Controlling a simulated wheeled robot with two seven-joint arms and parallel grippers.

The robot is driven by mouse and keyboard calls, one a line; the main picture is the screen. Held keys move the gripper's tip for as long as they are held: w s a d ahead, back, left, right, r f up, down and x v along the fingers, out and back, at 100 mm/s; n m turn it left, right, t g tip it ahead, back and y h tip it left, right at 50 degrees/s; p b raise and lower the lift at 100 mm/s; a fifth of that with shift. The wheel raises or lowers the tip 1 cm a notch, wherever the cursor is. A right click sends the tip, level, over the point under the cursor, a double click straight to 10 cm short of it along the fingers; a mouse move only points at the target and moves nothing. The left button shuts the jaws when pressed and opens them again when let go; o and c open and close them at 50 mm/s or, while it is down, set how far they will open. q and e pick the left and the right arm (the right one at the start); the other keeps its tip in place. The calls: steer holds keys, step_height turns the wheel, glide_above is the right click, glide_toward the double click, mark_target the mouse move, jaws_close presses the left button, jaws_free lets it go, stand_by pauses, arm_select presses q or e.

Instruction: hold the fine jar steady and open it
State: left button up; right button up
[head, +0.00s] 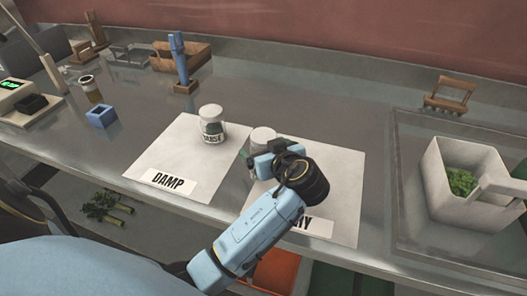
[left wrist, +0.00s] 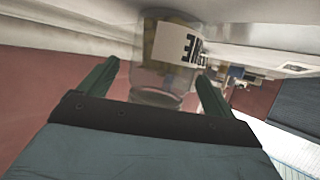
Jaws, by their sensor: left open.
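The fine jar (head: 263,135) is a clear jar with a pale lid, standing on the right-hand white sheet (head: 335,160). My left gripper and wrist hide most of it in the head view. In the left wrist view the jar (left wrist: 160,75) appears upside down, with a white label whose inverted letters seem to read FINE. My left gripper (left wrist: 157,72) is open, with one finger on each side of the jar; I cannot tell whether they touch it. The lid's fit is hidden. My right gripper is not in view.
A similar jar (head: 212,128), its label partly legible, stands on the left sheet marked DAMP (head: 150,165). A white bin (head: 440,190) with green contents is at right. A blue cup (head: 102,117), a scale (head: 18,115) and a blue upright tool (head: 180,62) stand left and behind.

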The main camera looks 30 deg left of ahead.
arm_select(q)
steer(key=shift+w+a+f, duration=0.3)
steer(key=shift+w+a, duration=0.05)
steer(key=shift+a, duration=0.2)
steer(key=c, duration=1.1)
steer(key=shift+r, duration=0.15)
step_height(320, 180, up, 10)
steer(key=shift+f+p, duration=0.1)
steer(key=shift+p, duration=0.45)
steer(key=o, duration=0.3)
steer(key=c, duration=0.7)
